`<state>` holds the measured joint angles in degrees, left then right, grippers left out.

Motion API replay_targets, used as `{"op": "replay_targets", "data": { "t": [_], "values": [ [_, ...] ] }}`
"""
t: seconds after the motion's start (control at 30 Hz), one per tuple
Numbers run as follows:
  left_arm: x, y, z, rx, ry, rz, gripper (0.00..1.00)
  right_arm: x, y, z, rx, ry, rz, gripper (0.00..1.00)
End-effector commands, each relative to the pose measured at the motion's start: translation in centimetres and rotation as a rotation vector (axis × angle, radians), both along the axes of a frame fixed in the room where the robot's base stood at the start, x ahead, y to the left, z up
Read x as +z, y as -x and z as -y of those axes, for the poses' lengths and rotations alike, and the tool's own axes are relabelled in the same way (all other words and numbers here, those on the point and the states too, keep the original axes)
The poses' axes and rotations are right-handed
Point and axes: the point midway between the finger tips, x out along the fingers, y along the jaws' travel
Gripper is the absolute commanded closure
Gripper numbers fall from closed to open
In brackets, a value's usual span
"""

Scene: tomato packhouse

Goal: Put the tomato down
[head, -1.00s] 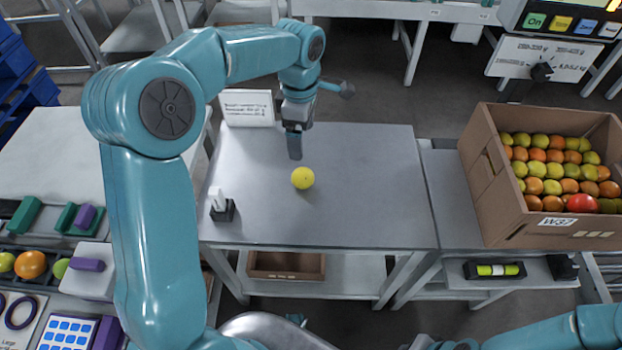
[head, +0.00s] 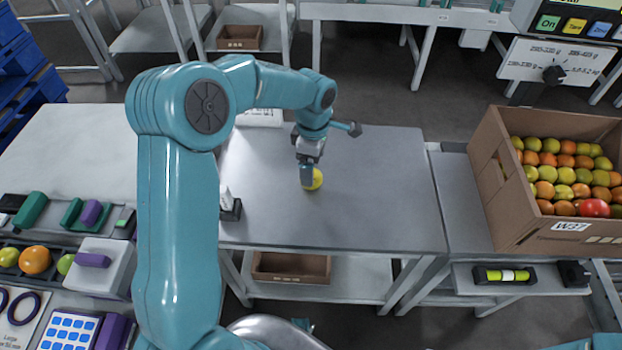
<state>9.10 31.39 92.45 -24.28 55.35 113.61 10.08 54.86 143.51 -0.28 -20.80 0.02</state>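A yellow tomato (head: 316,180) shows on the grey steel table, just left of the table's middle. My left gripper (head: 307,180) points down right at it and covers its left part. The fingers overlap from this angle, so I cannot tell whether they are around the tomato or only in front of it, or whether they are open or shut. The steel table (head: 390,200) is otherwise bare around the tomato. My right gripper is out of view.
A small black holder with a white piece (head: 231,209) stands at the table's left edge, and a white sign (head: 260,118) at its back. A cardboard crate (head: 488,170) of mixed tomatoes stands to the right. The table's right half is free.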

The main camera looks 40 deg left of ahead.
Motion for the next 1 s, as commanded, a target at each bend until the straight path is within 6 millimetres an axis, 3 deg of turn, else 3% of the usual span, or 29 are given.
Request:
{"op": "replay_targets", "data": {
  "t": [0.4,0.67,0.8,1.0],
  "values": [
    [-5.2,0.2,-0.2,-0.004,0.000,-0.002,0.09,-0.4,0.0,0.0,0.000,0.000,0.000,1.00],
    [-5.4,0.2,-0.2,-0.003,0.000,-0.001,0.09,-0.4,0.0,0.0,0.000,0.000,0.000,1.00],
    [-5.4,0.2,-0.2,-0.003,0.000,0.000,0.55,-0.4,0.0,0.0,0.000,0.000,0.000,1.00],
    [-5.4,0.2,-0.2,-0.003,0.000,0.000,0.58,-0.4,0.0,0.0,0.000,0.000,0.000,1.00]
  ]
}}
